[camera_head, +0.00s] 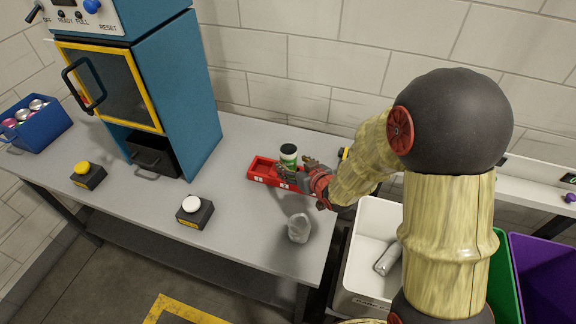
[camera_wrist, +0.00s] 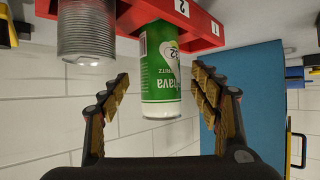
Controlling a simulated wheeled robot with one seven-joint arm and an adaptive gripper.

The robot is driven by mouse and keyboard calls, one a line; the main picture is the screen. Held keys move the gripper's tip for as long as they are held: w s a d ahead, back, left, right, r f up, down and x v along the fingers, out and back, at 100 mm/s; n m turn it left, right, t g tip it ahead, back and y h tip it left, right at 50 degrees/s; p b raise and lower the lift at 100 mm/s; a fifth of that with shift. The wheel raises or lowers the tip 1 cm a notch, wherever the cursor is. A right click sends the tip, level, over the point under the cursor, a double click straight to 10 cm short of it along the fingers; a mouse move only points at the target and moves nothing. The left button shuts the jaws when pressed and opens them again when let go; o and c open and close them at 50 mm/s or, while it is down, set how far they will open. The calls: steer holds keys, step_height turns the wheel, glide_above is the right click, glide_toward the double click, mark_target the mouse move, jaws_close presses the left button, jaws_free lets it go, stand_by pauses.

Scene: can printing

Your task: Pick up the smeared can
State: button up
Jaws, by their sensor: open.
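A green and white can (camera_head: 288,156) stands upright in a red numbered rack (camera_head: 262,173) on the grey table. In the wrist view, which looks upside down, the can (camera_wrist: 161,80) shows white lettering, and I cannot make out a smear on it. My gripper (camera_wrist: 161,76) is open, with a finger on each side of the can and a visible gap at each side. In the head view my gripper (camera_head: 296,174) is beside the rack and partly hides it. A ribbed grey can (camera_wrist: 86,30) is beside the green can in the wrist view.
A blue crate (camera_head: 40,130) holds several cans. A white bin (camera_head: 362,225) holds a silver can (camera_head: 388,258).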

steer(key=shift+b+x, duration=0.4)
steer(key=shift+x, duration=1.75)
steer(key=shift+c, duration=0.4)
steer(key=c, duration=0.7)
steer(key=shift+c, duration=0.3)
